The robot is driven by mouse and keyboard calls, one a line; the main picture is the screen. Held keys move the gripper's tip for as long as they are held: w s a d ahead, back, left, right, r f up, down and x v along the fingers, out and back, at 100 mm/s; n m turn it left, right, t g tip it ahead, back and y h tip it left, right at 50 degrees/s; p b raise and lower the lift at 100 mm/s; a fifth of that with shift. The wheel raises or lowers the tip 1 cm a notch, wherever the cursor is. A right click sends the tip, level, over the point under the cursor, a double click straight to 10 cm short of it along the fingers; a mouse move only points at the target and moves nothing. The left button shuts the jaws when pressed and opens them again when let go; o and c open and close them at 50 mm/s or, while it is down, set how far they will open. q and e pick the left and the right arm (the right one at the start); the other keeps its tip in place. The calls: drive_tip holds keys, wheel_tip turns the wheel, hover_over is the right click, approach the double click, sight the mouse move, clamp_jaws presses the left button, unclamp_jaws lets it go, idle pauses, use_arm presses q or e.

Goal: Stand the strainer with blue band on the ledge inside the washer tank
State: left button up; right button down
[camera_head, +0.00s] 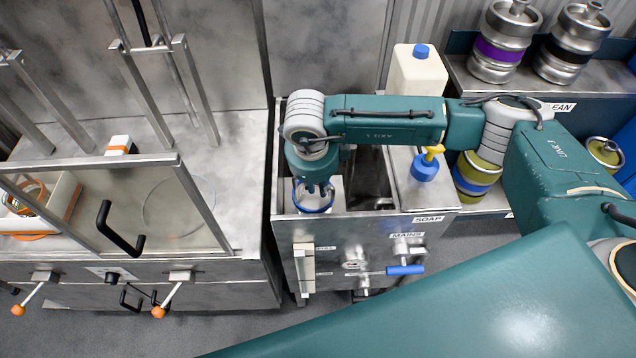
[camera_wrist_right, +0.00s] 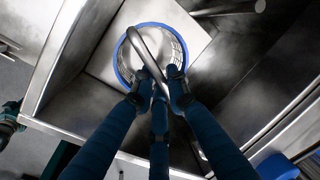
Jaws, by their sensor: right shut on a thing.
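The strainer with a blue band (camera_head: 314,210) is inside the left part of the washer tank (camera_head: 283,182). In the right wrist view it is a round mesh basket (camera_wrist_right: 121,62) with a blue rim and a curved metal handle. My right gripper (camera_head: 316,190) is above the strainer, pointing down, and shut on that handle. A pale square ledge (camera_wrist_right: 102,64) lies beneath the strainer in the wrist view. The strainer looks upright and within the ledge's outline. I cannot tell whether it touches the ledge. My left gripper is not in view.
A soap section (camera_head: 430,193) with a yellow-and-blue pump (camera_head: 426,165) adjoins the tank on the right. A blue-handled valve (camera_head: 405,270) is on the tank front. A glass-fronted cabinet (camera_head: 110,165) stands left. Kegs (camera_head: 503,42) sit on shelves at right.

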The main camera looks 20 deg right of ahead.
drive_tip(key=shift+f, duration=0.1)
drive_tip(key=c, duration=1.7)
unclamp_jaws()
drive_tip(key=r, duration=0.4)
drive_tip(key=s+a+r+b, duration=0.1)
drive_tip(key=r, duration=0.3)
drive_tip(key=s+r+b, duration=0.1)
drive_tip(key=r, duration=0.3)
drive_tip(key=shift+a, duration=0.2)
